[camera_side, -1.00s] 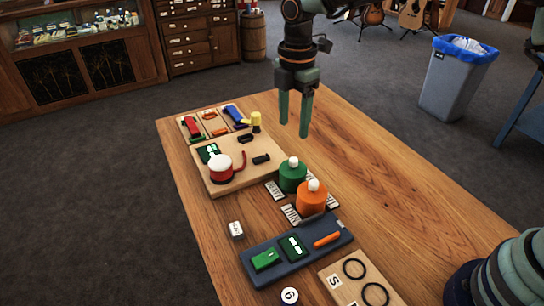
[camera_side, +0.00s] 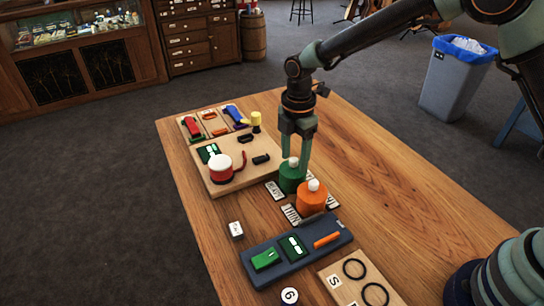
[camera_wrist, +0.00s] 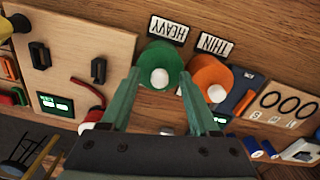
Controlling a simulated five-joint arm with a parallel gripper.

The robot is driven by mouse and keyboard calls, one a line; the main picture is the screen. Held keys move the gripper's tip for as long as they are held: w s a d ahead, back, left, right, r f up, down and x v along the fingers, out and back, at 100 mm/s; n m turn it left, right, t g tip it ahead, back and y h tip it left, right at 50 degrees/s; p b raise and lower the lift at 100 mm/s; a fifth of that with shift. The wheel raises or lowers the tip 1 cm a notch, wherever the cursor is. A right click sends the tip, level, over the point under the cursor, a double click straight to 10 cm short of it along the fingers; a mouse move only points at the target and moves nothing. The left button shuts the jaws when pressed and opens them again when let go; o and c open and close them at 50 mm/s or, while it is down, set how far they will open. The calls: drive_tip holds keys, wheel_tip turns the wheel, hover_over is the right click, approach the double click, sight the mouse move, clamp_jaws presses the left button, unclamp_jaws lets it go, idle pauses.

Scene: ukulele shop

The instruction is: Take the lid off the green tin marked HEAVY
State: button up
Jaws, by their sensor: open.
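The green tin (camera_side: 291,180) stands on the wooden table, with a white ball knob (camera_side: 293,162) on its lid. In the wrist view, the tin (camera_wrist: 160,56) has the HEAVY label (camera_wrist: 169,30) beside it and its white knob (camera_wrist: 160,78) shows. My gripper (camera_side: 297,160) points down above this tin, open and empty. In the wrist view its fingertips (camera_wrist: 160,82) appear on either side of the knob. I cannot tell whether they touch the lid. The lid is on the tin.
An orange tin (camera_side: 311,200) with a white knob stands close beside the green one, near the THIN label (camera_wrist: 212,44). A dark blue tray (camera_side: 265,278) lies in front. The table's right side is clear.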

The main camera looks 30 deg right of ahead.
drive_tip(key=c, duration=1)
drive_tip(key=shift+r, duration=0.2)
